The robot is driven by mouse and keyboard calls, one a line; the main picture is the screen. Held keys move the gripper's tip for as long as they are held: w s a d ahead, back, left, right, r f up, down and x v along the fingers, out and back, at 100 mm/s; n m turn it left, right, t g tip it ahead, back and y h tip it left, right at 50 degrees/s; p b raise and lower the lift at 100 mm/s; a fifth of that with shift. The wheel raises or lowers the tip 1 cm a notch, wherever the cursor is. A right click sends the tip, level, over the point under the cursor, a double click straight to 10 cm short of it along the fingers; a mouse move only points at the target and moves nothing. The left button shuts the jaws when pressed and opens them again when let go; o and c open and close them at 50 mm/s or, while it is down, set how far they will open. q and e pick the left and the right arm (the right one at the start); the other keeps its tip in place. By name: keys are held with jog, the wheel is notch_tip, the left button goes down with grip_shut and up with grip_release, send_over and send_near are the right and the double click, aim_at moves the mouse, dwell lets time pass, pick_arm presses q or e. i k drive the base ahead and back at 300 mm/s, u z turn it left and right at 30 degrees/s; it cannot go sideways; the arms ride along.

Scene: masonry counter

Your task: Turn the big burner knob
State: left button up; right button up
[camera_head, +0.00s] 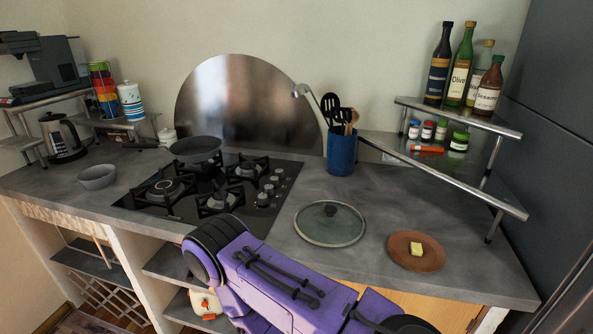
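The black gas hob (137,200) is set into the counter at centre left. A column of several small light knobs (269,189) runs along its right side. The knob nearest the front (262,200) looks slightly larger, but they are too small to compare surely. A dark pan (196,149) sits on a back burner. A purple arm of mine crosses the lower middle, in front of the counter edge and below the knobs. Neither gripper shows, and nothing is seen touching the knobs.
A glass lid (330,223) and a brown plate (403,260) with a yellow piece (416,249) lie right of the hob. A blue utensil holder (341,155) stands behind. A grey bowl (97,177) is at left. Counter between lid and shelf rack (470,124) is clear.

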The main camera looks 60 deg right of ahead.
aim_at(274, 180)
jog(key=z, duration=2.3)
